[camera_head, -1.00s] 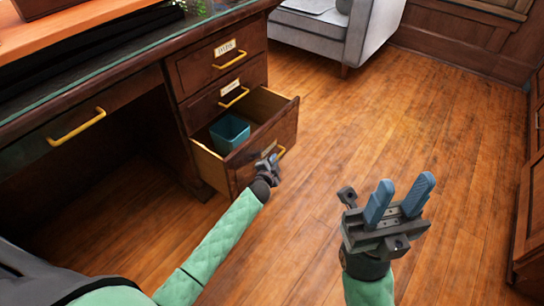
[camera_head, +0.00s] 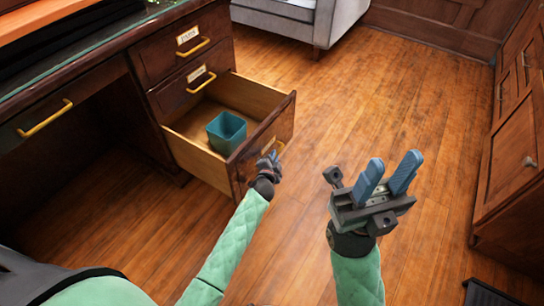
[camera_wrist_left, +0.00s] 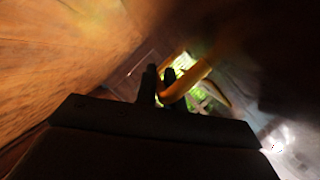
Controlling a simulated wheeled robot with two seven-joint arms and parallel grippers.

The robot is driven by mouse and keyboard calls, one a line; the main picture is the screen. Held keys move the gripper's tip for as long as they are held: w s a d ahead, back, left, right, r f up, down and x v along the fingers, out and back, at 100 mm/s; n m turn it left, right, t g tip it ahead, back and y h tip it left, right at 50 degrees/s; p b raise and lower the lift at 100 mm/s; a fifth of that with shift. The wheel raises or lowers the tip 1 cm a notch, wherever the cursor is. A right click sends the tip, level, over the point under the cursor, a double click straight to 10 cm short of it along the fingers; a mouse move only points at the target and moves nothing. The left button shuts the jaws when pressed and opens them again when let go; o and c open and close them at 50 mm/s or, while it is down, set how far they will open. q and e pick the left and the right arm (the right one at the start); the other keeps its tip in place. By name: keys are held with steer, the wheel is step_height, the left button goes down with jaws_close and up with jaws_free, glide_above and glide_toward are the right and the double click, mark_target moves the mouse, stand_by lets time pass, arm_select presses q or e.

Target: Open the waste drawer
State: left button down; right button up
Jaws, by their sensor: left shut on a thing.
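The waste drawer (camera_head: 268,135) is the bottom drawer of the dark wood desk, and it stands well out from the desk. A teal bin (camera_head: 227,132) sits inside it. My left gripper (camera_head: 270,160) is at the drawer's front, shut on its yellow handle (camera_head: 280,148), which is mostly hidden behind the fingers in the head view. In the left wrist view the fingers close around the yellow handle (camera_wrist_left: 188,82); that view is dark and blurred. My right gripper (camera_head: 388,178) is open and empty, raised over the floor to the right of the drawer.
Two shut drawers with labels and yellow handles, the upper (camera_head: 188,45) and middle (camera_head: 198,80), sit above. A grey sofa (camera_head: 310,20) stands at the back. A wooden cabinet (camera_head: 510,150) stands at the right. The wood floor (camera_head: 420,110) between is clear.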

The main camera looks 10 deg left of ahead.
arm_select(q)
steer(key=c, duration=1.5)
jaws_free()
steer(key=shift+s, duration=0.1)
steer(key=p+v, duration=0.2)
steer(key=v, duration=0.5)
steer(key=shift+s, duration=0.3)
